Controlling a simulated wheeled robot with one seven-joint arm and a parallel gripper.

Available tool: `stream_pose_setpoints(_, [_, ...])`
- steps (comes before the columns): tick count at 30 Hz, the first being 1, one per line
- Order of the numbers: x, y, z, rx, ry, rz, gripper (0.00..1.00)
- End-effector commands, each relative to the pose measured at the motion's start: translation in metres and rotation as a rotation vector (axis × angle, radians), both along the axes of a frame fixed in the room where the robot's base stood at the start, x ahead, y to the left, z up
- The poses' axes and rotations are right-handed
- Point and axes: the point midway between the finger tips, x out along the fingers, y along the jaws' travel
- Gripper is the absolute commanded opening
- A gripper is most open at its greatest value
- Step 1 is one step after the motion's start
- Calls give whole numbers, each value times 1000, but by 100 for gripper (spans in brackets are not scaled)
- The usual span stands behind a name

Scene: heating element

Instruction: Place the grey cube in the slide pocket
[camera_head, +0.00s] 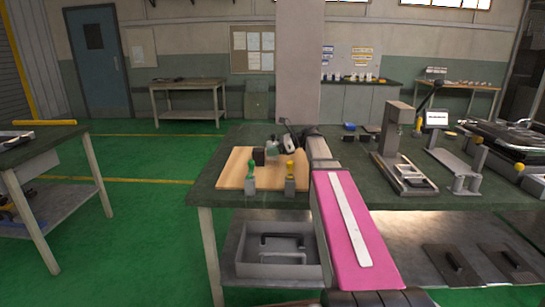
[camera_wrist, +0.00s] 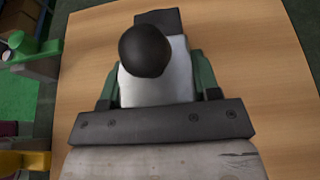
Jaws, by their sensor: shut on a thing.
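My gripper (camera_head: 272,151) is low over a wooden board on the left of the workbench. In the wrist view its green fingers stand on both sides of a light grey block, which I take for the grey cube (camera_wrist: 157,91), and are shut on it. A dark ball knob (camera_wrist: 145,51) covers part of its top. A dark block (camera_wrist: 158,19) is just beyond it; whether they touch is unclear. I cannot surely pick out the slide pocket; a grey press-like fixture (camera_head: 397,140) with pale recesses in its base (camera_head: 408,172) stands to the right of my arm.
On the wooden board (camera_head: 232,177), grey blocks with a green knob (camera_head: 251,168) and a yellow knob (camera_head: 290,167) stand near its front edge. A grey stand (camera_head: 462,172) and dark equipment (camera_head: 505,140) are farther right. A grey bin (camera_head: 280,265) sits on the lower shelf.

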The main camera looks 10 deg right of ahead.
Motion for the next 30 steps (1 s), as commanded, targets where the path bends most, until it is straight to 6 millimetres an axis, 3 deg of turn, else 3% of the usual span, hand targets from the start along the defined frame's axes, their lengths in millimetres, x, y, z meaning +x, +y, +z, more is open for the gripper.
stream_pose_setpoints(6, [0,0,-26,1,1,1,17])
stream_pose_setpoints(18, [0,0,-31,1,0,0,17])
stream_pose_setpoints(19, [0,0,-31,0,1,0,60])
stream_pose_setpoints(21, [0,0,-31,0,0,0,82])
stream_pose_setpoints(30, [0,0,-30,0,0,0,82])
